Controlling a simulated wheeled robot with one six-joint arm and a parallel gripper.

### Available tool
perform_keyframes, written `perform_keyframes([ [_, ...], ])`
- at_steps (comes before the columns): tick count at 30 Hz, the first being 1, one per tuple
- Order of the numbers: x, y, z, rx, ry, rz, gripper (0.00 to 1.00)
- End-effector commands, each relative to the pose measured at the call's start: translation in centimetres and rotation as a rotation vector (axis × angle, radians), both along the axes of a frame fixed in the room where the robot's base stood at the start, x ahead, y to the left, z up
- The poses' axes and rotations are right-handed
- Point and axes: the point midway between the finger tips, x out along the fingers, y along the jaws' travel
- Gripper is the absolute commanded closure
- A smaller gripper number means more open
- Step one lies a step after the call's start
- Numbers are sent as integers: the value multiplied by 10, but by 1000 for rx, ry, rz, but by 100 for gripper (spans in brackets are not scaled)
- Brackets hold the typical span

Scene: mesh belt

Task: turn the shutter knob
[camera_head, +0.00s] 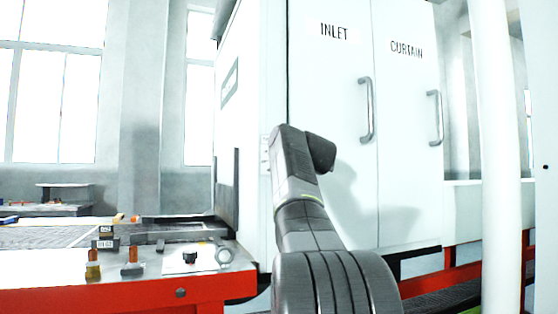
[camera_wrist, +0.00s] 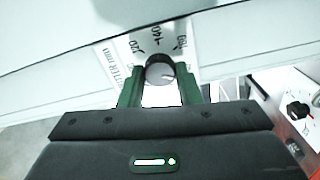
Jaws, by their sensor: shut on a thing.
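The shutter knob (camera_wrist: 160,68) is a dark round knob on a white dial plate (camera_wrist: 122,46) with printed numbers and partly readable shutter lettering, in the wrist view. The plate is on a pale panel. My gripper (camera_wrist: 158,76) has its two green fingers on either side of the knob and is shut on it. The fingers and the knob cover part of the dial. In the head view my arm hides the knob and the fingers at the white cabinet's near corner.
A white cabinet (camera_head: 330,75) with doors marked INLET and CURTAIN has two grey handles (camera_head: 366,110) (camera_head: 435,118). A red-sided table (camera_head: 120,298) at left carries a small panel with a black knob (camera_head: 190,258), a ring (camera_head: 223,257) and small blocks. A white post (camera_head: 495,150) stands at right.

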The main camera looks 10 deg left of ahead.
Motion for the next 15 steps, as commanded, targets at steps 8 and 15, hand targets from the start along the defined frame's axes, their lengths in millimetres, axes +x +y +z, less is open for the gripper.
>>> perform_keyframes([
  [8,0,0,-1,-1,2,0,48],
  [15,-2,-1,0,1,1,0,48],
])
